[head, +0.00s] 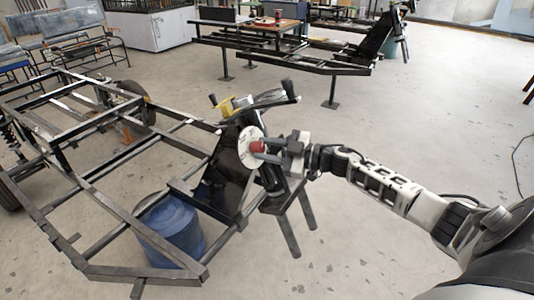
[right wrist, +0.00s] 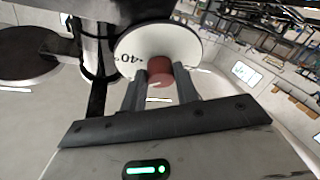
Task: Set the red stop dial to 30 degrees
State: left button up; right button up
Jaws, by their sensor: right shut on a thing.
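The red stop dial (head: 257,146) is a small red knob in front of a round white scale plate (head: 247,133), fixed on the upper end of the black frame. In the right wrist view the dial (right wrist: 160,76) sits between my fingers, and the scale plate (right wrist: 183,45) behind it shows a "40°" mark at its left. My right gripper (head: 264,149) is shut on the dial; it also fills the lower part of the right wrist view (right wrist: 160,88). The rest of the scale and any pointer are hidden or too small to read. My left gripper is out of view.
A black metal frame (head: 102,170) spreads across the left, with a blue barrel (head: 172,228) beneath it. A yellow part (head: 226,107) and handles sit just above the scale plate. A second frame (head: 285,57) stands behind.

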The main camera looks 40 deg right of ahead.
jog(key=n, duration=0.2)
jog(key=n+g+b, duration=0.1)
jog(key=n, duration=0.1)
jog(key=shift+w+d+r+n+g+y, duration=0.2)
jog(key=shift+n+g+y, duration=0.1)
jog(key=shift+y, duration=0.1)
jog(key=n+g, duration=0.1)
jog(key=n, duration=0.3)
jog(key=shift+r+g, duration=0.15)
jog(key=shift+g, duration=0.25)
jog(key=n, duration=0.2)
jog(key=n+g, duration=0.1)
jog(key=n, duration=0.1)
jog(key=n+g+h, duration=0.1)
jog(key=shift+w+r+n, duration=0.1)
jog(key=shift+r+n, duration=0.2)
jog(key=shift+n, duration=0.1)
jog(key=shift+n+p, duration=0.4)
jog(key=shift+n, duration=0.3)
jog(key=shift+a+g+h, duration=0.1)
jog(key=shift+g+h, duration=0.2)
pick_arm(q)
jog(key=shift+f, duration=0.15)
pick_arm(e)
jog(key=shift+n, duration=0.3)
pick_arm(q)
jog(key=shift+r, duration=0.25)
pick_arm(e)
jog(key=o, duration=1)
jog(key=shift+c, duration=0.2)
